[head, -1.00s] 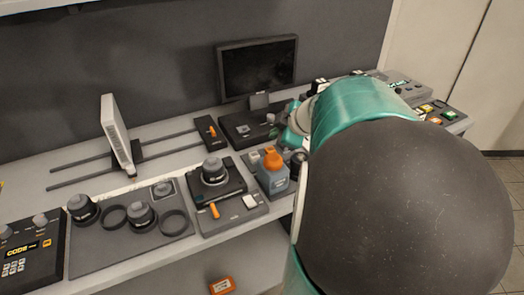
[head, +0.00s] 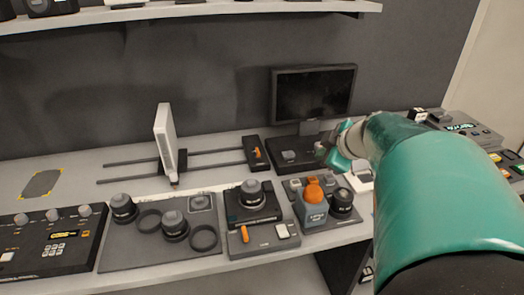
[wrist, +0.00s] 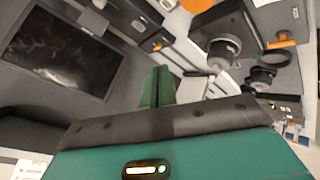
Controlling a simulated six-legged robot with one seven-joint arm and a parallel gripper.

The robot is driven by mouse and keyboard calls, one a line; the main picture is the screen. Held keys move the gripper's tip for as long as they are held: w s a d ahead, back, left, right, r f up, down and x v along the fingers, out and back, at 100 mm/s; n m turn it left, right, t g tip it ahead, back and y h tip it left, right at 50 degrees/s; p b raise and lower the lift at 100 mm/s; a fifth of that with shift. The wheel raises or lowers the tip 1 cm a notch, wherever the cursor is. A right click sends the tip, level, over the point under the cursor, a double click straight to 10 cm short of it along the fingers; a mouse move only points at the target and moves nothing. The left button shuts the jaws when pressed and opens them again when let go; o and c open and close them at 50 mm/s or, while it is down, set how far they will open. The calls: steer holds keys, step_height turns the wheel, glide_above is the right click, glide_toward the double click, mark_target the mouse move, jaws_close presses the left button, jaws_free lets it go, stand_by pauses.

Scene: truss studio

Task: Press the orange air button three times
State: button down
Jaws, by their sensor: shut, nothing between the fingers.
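The orange air button (head: 314,190) is a rounded orange cap on top of a blue-grey box (head: 311,212) on the bench. In the wrist view, part of an orange round shape, likely its cap (wrist: 198,4), is cut off by the top edge. My gripper (head: 322,152) is above and behind the button in the head view, apart from it. In the wrist view, my gripper's green fingers (wrist: 158,82) are together with nothing between them.
A black lens (head: 342,201) stands right beside the button box. A camera-like device (head: 251,203) with an orange lever is to its left. A monitor (head: 313,93) stands behind. A white upright panel (head: 165,140) sits on rails.

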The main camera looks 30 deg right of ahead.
mark_target(313, 187)
steer(key=shift+a+f, duration=0.1)
steer(key=shift+f, duration=4.4)
steer(key=shift+f, duration=0.4)
steer(key=shift+f, duration=0.75)
steer(key=shift+r, duration=1.2)
steer(key=shift+r, duration=2.5)
